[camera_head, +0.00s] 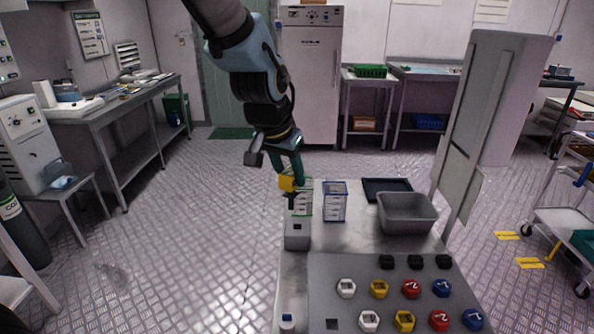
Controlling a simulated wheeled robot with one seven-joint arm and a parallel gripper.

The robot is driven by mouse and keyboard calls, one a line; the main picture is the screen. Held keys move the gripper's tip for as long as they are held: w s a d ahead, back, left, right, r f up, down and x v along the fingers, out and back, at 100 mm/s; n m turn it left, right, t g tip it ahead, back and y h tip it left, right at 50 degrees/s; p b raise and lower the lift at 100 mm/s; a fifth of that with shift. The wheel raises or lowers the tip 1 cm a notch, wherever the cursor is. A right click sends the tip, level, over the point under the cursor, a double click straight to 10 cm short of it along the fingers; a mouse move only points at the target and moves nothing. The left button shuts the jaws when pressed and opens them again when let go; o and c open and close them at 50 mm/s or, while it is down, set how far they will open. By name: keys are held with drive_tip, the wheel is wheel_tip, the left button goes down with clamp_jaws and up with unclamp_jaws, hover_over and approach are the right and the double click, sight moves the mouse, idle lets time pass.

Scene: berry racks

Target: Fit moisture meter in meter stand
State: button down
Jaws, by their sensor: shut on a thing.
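The grey meter stand (297,240), a block with a small dark opening on top, stands on the bench below the meter. The meter appears apart from the stand, with its tip above it. The gripper's fingers partly hide the meter's upper part.
Two small racks stand behind the stand, one green-edged (304,208) and one blue-edged (335,215). A grey bin (407,226) and a dark tray (387,182) are to the right. A grey panel (322,285) holds several coloured pieces in front. A tall panel (466,125) rises at the bench's right.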

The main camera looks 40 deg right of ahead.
sight(294, 191)
drive_tip(key=shift+s+d+f+b, duration=0.1)
drive_tip(key=shift+s+f+b, duration=0.15)
drive_tip(key=shift+f+b, duration=0.35)
drive_tip(key=shift+s+d+f+b, duration=0.15)
drive_tip(key=shift+s+f+b, duration=0.15)
drive_tip(key=shift+f+b, duration=0.25)
drive_tip(key=shift+s+d+f+b, duration=0.1)
drive_tip(key=shift+s+f+b, duration=0.15)
drive_tip(key=shift+f+b, duration=0.35)
drive_tip(key=shift+a+f+b, duration=0.15)
drive_tip(key=shift+f+b, duration=0.4)
drive_tip(key=shift+f, duration=0.4)
idle(1.2)
drive_tip(key=shift+f+b, duration=1.05)
drive_tip(key=shift+f, duration=0.4)
unclamp_jaws()
drive_tip(key=shift+r, duration=0.25)
drive_tip(key=shift+r+p, duration=2.4)
drive_tip(key=shift+r, duration=0.45)
